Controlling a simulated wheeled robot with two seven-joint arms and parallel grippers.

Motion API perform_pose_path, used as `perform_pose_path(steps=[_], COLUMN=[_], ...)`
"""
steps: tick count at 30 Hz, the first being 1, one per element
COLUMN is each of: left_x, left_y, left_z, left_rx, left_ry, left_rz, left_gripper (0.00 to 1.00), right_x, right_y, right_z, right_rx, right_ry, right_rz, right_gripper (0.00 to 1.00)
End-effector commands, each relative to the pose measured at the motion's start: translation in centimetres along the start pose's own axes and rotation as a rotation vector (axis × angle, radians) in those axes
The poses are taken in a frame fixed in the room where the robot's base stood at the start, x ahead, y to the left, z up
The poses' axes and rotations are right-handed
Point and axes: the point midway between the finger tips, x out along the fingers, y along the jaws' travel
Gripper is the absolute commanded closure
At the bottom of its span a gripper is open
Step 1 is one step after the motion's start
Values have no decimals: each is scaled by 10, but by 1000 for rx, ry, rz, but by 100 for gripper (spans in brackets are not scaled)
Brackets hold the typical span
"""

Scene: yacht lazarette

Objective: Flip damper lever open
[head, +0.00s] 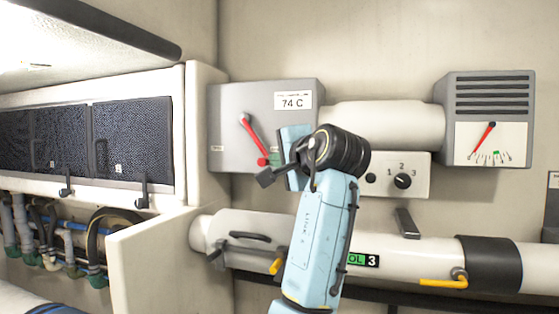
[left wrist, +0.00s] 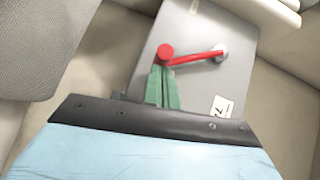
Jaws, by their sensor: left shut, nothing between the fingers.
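The red damper lever (head: 254,138) is on the front of a grey box (head: 228,99) marked 74 C. It runs from a grey pivot at upper left down to a red ball end at lower right. In the left wrist view the lever (left wrist: 195,57) lies nearly across the picture, its ball at the left. My left gripper (head: 275,159) is shut and empty, its green fingertips right by the ball. The left wrist view shows the fingers (left wrist: 163,72) just below the ball; I cannot tell whether they touch. My right gripper is not in view.
A pale duct (head: 382,125) joins the box to a vented grey unit with a red-needle gauge (head: 489,143). Below are a 1-2-3 knob panel (head: 403,182) and a large pipe with a yellow handle (head: 443,283). A white locker wall (head: 207,135) stands close at left.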

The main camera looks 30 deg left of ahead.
Motion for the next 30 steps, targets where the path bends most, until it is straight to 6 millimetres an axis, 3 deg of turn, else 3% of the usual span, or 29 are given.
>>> perform_pose_path(steps=[17, 30], left_x=[11, 42], left_y=[12, 30], left_z=[10, 41], left_rx=[83, 323], left_ry=[-6, -10], left_rz=[-81, -319], left_gripper=[100, 100], right_x=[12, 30], right_y=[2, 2], right_z=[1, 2], right_rx=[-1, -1], right_ry=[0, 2], right_rz=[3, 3], right_gripper=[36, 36])
